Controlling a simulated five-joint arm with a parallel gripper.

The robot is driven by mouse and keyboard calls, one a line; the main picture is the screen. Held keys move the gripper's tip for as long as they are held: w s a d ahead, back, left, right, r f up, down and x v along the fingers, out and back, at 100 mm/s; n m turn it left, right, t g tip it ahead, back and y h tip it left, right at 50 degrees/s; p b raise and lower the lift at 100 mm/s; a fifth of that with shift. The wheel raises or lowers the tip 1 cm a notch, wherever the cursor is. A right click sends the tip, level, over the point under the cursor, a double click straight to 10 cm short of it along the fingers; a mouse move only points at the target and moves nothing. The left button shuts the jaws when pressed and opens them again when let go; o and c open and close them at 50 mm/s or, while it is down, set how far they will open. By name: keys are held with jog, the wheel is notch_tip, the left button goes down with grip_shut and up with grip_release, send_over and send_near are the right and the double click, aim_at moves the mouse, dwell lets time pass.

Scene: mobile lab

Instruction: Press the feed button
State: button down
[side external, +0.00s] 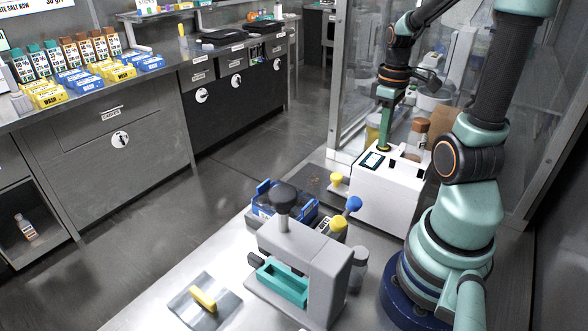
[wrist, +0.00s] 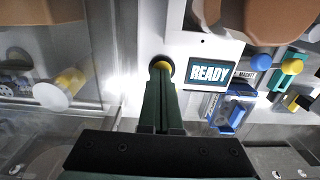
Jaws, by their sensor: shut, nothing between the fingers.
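The white machine (side external: 390,207) stands at the right on the bench, with a small dark screen on its top. In the wrist view the screen (wrist: 208,73) reads READY. A round yellow button (wrist: 167,61) in a dark ring lies beside the screen on the white top. My gripper (side external: 384,147) points down over the machine's top, its green fingers shut together and empty. In the wrist view the fingertips (wrist: 161,68) overlap the button and hide part of it. I cannot tell whether they touch it or are just above.
A grey press-like device (side external: 305,262) with a teal drawer stands in front, near a blue rack (side external: 284,204). A yellow-handled item (side external: 204,299) lies on a plate at the front. Brown-capped jars (side external: 418,133) stand behind the machine, close to my arm.

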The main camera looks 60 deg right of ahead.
jog(key=shift+s+a+f, duration=0.15)
jog(key=shift+s+f, duration=0.05)
jog(key=shift+f, duration=0.45)
notch_tip(320, 180, up, 15)
jog(key=shift+w+d, duration=0.2)
jog(key=shift+w, duration=0.25)
jog(key=shift+r, duration=0.1)
jog(key=w+a+f+t, duration=0.2)
jog(key=w+a+t, duration=0.1)
jog(key=a, duration=0.7)
jog(key=w+a+f+t, duration=0.2)
jog(key=w+a+f, duration=0.1)
jog(key=a, duration=0.8)
jog(key=shift+w+t, duration=0.4)
jog(key=shift+w, duration=0.35)
jog(key=shift+r, duration=0.1)
dwell(1.4)
